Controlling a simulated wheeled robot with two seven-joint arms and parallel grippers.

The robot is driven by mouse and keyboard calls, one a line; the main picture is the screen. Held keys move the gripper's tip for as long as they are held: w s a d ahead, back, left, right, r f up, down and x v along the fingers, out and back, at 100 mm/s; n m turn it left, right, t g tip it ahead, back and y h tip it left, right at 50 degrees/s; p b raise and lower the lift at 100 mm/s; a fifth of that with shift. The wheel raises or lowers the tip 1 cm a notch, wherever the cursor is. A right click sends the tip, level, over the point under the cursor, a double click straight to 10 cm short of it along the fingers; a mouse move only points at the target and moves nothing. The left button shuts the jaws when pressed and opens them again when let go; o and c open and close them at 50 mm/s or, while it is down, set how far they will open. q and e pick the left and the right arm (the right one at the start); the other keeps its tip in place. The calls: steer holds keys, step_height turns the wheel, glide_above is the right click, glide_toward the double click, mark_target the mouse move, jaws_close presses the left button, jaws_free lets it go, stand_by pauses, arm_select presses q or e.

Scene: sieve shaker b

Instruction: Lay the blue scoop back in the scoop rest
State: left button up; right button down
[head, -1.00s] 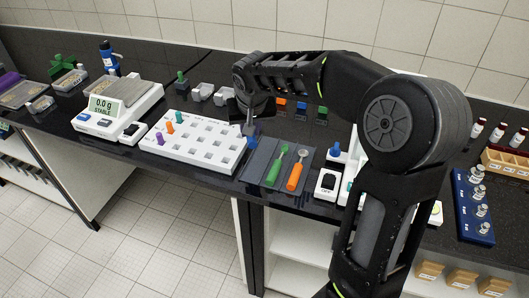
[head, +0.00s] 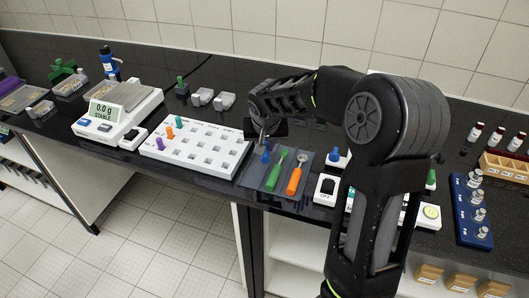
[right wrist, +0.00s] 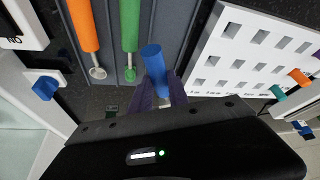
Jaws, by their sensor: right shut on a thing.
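The scoop rest (head: 251,176) is a dark grey grooved tray near the counter's front edge; its bare surface also shows in the right wrist view (right wrist: 188,25). A green scoop (head: 277,170) and an orange scoop (head: 294,181) lie in it side by side. My right gripper (head: 263,139) is shut on the blue scoop (head: 266,156), at the rear left part of the rest. In the right wrist view the blue handle (right wrist: 153,58) sticks out from between the fingers (right wrist: 158,92), beside the green scoop. I cannot tell whether it touches the rest. My left gripper is out of view.
A white block with square holes and coloured pegs (head: 195,150) stands close left of the rest. A small white device with a black top (head: 326,188) stands close right. A balance (head: 118,110) is further left. My right arm hides part of the counter.

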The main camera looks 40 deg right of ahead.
mark_target(265, 165)
step_height(265, 165, down, 4)
steer(key=shift+r+p, duration=0.2)
steer(key=shift+p, duration=0.1)
steer(key=shift+f, duration=0.1)
stand_by(0.3)
steer(key=shift+f+b, duration=0.35)
steer(key=shift+b, duration=0.1)
steer(key=c, duration=1.3)
jaws_free()
steer(key=shift+r, duration=0.1)
steer(key=shift+o, duration=0.2)
steer(key=shift+r, duration=0.1)
